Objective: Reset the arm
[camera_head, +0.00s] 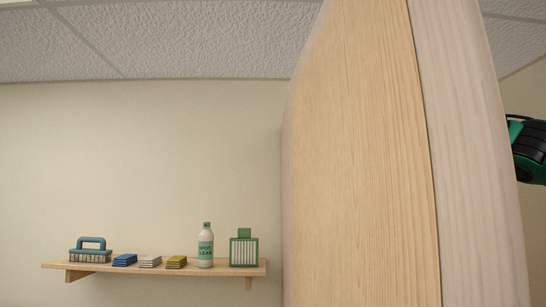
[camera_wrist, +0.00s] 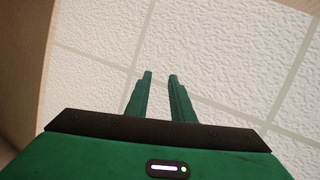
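My gripper (camera_wrist: 160,76) shows in the wrist view as two dark green fingers on a green body. The fingers stand apart, with only ceiling tiles visible between them, so it is open and empty. In the head view a green and black part of my arm (camera_head: 530,150) shows at the right edge, partly hidden by a tall wooden panel (camera_head: 362,160). The fingers are not visible in the head view.
The wooden panel fills the right half of the head view, very near. A wooden surface (camera_wrist: 24,60) borders the wrist view's left side.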

